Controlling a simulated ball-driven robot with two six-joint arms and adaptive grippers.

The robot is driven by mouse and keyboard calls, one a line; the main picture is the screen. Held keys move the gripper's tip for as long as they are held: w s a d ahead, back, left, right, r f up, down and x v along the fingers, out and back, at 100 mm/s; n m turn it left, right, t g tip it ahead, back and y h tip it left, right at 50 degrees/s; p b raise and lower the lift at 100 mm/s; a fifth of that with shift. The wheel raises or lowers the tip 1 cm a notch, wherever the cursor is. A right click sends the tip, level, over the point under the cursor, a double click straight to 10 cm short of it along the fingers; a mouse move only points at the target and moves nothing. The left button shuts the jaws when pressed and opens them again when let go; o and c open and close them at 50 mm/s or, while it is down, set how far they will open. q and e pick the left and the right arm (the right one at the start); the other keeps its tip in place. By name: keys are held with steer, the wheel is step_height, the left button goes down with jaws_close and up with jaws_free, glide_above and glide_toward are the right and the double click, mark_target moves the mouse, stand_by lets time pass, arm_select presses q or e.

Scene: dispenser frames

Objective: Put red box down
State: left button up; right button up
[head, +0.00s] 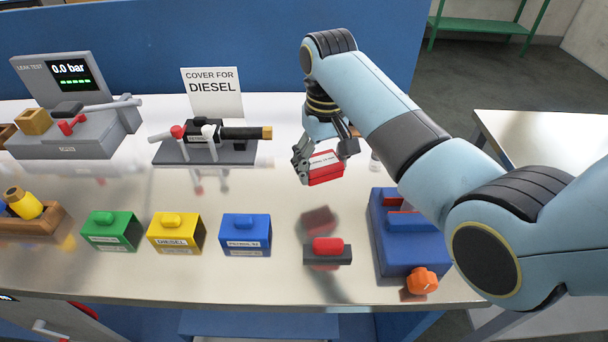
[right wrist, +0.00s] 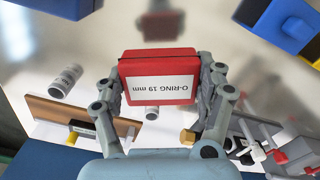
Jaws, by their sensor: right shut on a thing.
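The red box (head: 326,172) has a white label and hangs above the shiny bench top. My right gripper (head: 322,157) is shut on it, with the arm coming in from the right. In the right wrist view the red box (right wrist: 158,78) sits between the two fingers of the gripper (right wrist: 160,85), and its label reads "O-RING 19 mm" upside down. A blurred reddish reflection shows on the bench below the box. My left gripper is not in view.
A dark block with a red knob (head: 327,247) stands at the front. Green (head: 110,232), yellow (head: 175,233) and blue (head: 245,234) boxes stand left of it. A blue fixture (head: 405,240) with an orange knob is to the right. A dark valve assembly (head: 210,145) stands behind, at left.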

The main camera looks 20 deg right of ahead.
mark_target(322, 162)
step_height(322, 162, down, 7)
steer(key=shift+f, duration=0.15)
stand_by(0.4)
steer(key=o, duration=1.3)
steer(key=shift+f, duration=0.1)
step_height(322, 162, up, 12)
steer(key=shift+r, duration=0.15)
